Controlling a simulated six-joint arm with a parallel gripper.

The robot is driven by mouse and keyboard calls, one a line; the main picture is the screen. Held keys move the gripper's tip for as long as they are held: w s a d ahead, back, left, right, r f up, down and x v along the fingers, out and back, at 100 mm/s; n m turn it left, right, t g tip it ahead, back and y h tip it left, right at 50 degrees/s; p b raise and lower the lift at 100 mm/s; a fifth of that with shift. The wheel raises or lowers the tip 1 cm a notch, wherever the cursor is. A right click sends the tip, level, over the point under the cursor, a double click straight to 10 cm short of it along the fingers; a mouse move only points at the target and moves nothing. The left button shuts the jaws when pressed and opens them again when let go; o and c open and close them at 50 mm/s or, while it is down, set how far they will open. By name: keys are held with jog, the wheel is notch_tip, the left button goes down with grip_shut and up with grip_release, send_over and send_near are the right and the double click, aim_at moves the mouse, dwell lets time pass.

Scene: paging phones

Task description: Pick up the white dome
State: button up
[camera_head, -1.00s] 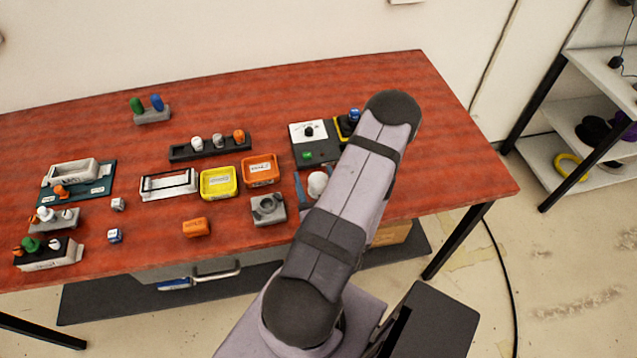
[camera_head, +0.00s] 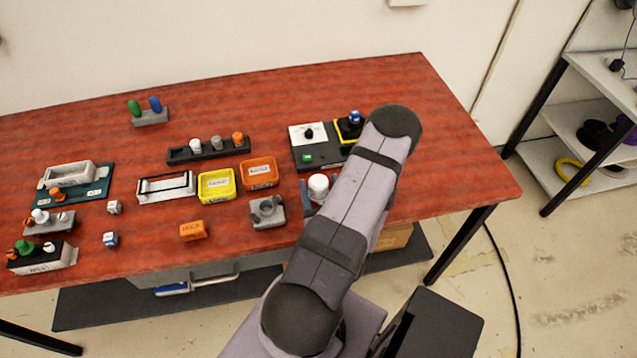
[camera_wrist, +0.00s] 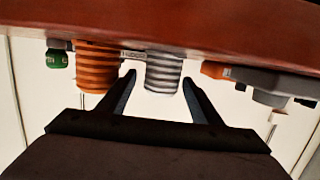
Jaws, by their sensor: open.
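A round white piece (camera_head: 318,183), which looks like the white dome, stands on a blue-grey holder near the table's front right, just left of my arm.
The wrist view also shows an orange ribbed cylinder (camera_wrist: 98,65) left of the fingers. In the head view, a grey socket block (camera_head: 267,212), orange tray (camera_head: 273,182) and yellow tray (camera_head: 201,187) lie to the left. A black-and-white panel (camera_head: 318,158) stands behind.

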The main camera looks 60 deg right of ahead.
aim_at(316, 177)
jog(key=shift+w+d+p, duration=0.25)
jog(key=shift+w+p, duration=0.15)
jog(key=p+x, duration=0.1)
jog(key=x, duration=0.2)
jog(key=shift+a+p, duration=0.1)
jog(key=shift+p, duration=0.25)
jog(key=shift+w+d+f, duration=0.2)
jog(key=shift+w+d, duration=0.25)
jog(key=shift+d, duration=0.05)
jog(key=c, duration=1)
